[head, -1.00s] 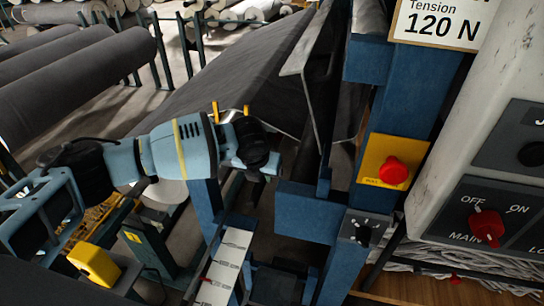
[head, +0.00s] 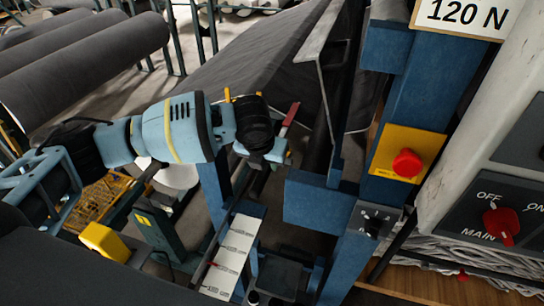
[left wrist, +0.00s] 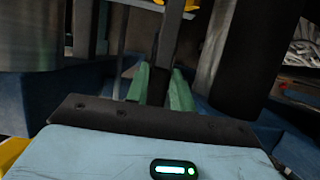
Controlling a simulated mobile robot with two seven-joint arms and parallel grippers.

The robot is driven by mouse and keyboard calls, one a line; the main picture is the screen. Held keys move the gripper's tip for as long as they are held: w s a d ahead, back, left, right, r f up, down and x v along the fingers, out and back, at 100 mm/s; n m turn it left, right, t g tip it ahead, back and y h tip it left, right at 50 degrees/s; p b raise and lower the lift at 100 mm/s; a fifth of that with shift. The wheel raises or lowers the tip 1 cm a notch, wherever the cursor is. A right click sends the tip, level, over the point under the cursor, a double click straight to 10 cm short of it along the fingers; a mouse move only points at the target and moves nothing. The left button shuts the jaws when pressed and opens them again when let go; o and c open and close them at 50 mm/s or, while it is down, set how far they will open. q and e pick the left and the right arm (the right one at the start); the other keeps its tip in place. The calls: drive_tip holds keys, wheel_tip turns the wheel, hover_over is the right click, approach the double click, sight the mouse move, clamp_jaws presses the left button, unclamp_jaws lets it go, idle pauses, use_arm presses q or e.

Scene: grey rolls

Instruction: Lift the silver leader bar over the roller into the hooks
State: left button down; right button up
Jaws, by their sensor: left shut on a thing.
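My left gripper (head: 275,150) hangs in the middle of the head view, between a blue post and the blue machine frame. In the left wrist view its two green fingers (left wrist: 165,88) are shut on a dark-looking narrow bar, which I take to be the leader bar (left wrist: 168,45). In the head view most of the bar is hidden by the gripper; a red-ended piece (head: 290,115) sticks out just beyond it. A yellow upright (head: 228,95), possibly a hook, shows behind my wrist. The dark cloth-covered roller (head: 262,65) slopes away behind. My right gripper is not in view.
A blue machine frame (head: 320,205) stands close to the right of my gripper, with a red button (head: 407,163) on a yellow plate. Several dark rolls (head: 85,75) lie at upper left.

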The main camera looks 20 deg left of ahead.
use_arm(q)
drive_tip(key=s+a+r, duration=0.1)
drive_tip(key=s, duration=1.1)
drive_tip(key=shift+r, duration=0.2)
